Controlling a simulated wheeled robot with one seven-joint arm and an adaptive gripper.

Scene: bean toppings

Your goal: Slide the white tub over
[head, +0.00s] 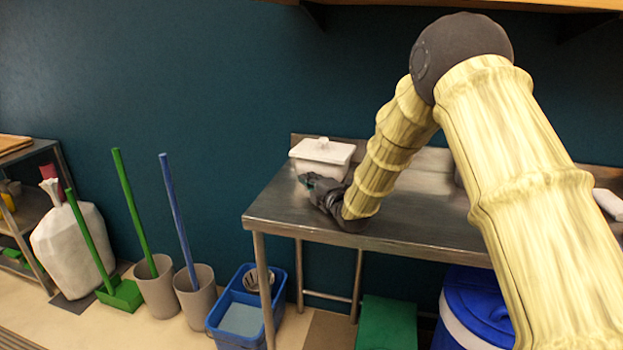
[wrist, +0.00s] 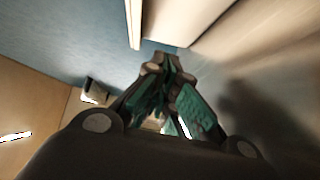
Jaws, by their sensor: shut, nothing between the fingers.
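The white tub (head: 318,168) with its knobbed lid stands upright at the back left of the metal table (head: 420,212), near the wall. My gripper (head: 306,180) is low over the table at the tub's front left, its fingers pointing left, and it hides part of the tub's lower front. In the wrist view my gripper (wrist: 164,62) is shut and empty, with its teal-padded fingers together. A pale white side of the tub (wrist: 180,18) shows just beyond the fingertips there. I cannot tell whether the fingers touch the tub.
The table's left edge is close to the tub and gripper. A white item (head: 609,204) lies at the table's right. The table's front middle is bare.

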